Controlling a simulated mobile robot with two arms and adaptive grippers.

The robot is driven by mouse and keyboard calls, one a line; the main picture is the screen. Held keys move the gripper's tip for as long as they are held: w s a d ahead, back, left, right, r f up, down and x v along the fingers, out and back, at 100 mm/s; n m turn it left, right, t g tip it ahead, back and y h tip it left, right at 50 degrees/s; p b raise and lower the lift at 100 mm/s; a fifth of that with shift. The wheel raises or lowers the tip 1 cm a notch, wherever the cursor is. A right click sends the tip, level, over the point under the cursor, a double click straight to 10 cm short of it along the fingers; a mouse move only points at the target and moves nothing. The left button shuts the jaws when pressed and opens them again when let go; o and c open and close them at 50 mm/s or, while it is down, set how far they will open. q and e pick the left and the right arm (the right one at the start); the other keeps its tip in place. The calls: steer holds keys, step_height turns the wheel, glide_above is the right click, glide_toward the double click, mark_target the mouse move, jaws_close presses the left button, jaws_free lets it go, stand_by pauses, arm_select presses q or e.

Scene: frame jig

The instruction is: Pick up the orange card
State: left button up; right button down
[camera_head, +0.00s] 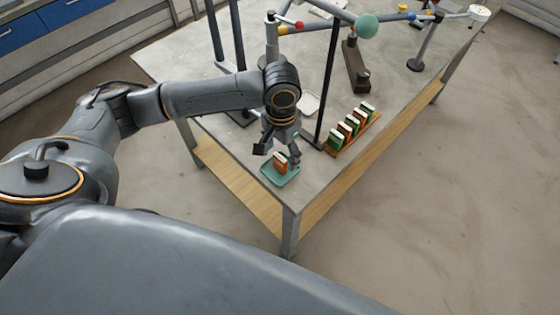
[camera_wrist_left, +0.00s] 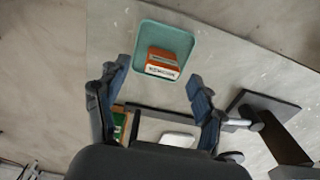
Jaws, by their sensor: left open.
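The orange card (camera_head: 280,162) stands in a small teal tray (camera_head: 277,180) near the table's front corner. In the left wrist view the orange card (camera_wrist_left: 162,63) shows a white label with dark print, and the teal tray (camera_wrist_left: 178,37) lies around it. My left gripper (camera_head: 277,148) is just above and behind the tray in the head view. Its two fingers (camera_wrist_left: 155,84) are spread wide apart with nothing between them, and the card lies beyond the fingertips. My right gripper is in neither view.
A wooden rack (camera_head: 364,134) with several green and orange cards stands right of the tray. A dark upright post (camera_head: 328,85) rises between them on a black base. A white tray (camera_head: 309,103) lies behind. The grey tabletop (camera_head: 243,163) is bare left of the teal tray.

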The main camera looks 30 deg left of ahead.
mark_target(280, 157)
arm_select(q)
step_height(280, 157, down, 5)
steer(key=shift+a+r+p, duration=0.1)
steer(key=shift+a+p, duration=0.05)
steer(key=shift+p, duration=0.25)
steer(key=c, duration=1.1)
